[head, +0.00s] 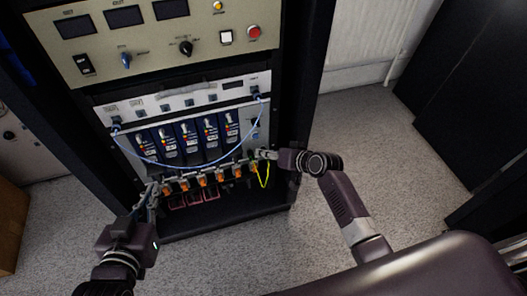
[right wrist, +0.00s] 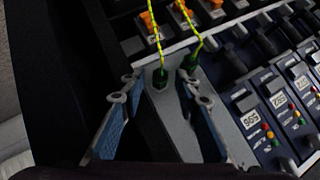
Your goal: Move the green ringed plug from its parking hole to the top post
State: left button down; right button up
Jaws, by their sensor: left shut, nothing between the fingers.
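Two green plugs on yellow-green cable show in the right wrist view. One green plug (right wrist: 160,78) stands upright on a grey panel (right wrist: 165,115), between the spread fingers of my right gripper (right wrist: 160,86). The other green plug (right wrist: 191,62) is just beyond the right finger. I cannot make out a ring on either, or tell which post or hole each is in. In the head view my right gripper (head: 264,155) is at the rack's right side, above the hanging yellow-green cable (head: 263,180). My left gripper (head: 152,192) is shut and empty at the rack's lower left.
The rack holds blue modules (head: 188,140) with orange connectors (head: 203,179) below them. A blue cable (head: 165,164) droops across the module fronts. A beige control panel (head: 155,40) is above. Grey floor (head: 370,150) is open to the right.

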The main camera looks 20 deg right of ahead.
jog(key=c, duration=0.8)
pick_arm(q)
jog(key=shift+w+r, duration=0.2)
jog(key=shift+r, duration=0.1)
pick_arm(e)
grip_shut()
pick_arm(q)
jog(key=shift+s+a+f+g, duration=0.2)
jog(key=shift+s+f+g, duration=0.3)
jog(key=shift+f, duration=0.45)
pick_arm(e)
jog(key=shift+s, duration=0.1)
pick_arm(q)
jog(key=shift+s+a+f+g+y+p, duration=0.3)
jog(key=shift+s+f+g+p, duration=0.1)
jog(key=shift+s+f, duration=0.25)
pick_arm(e)
jog(key=shift+s, duration=0.15)
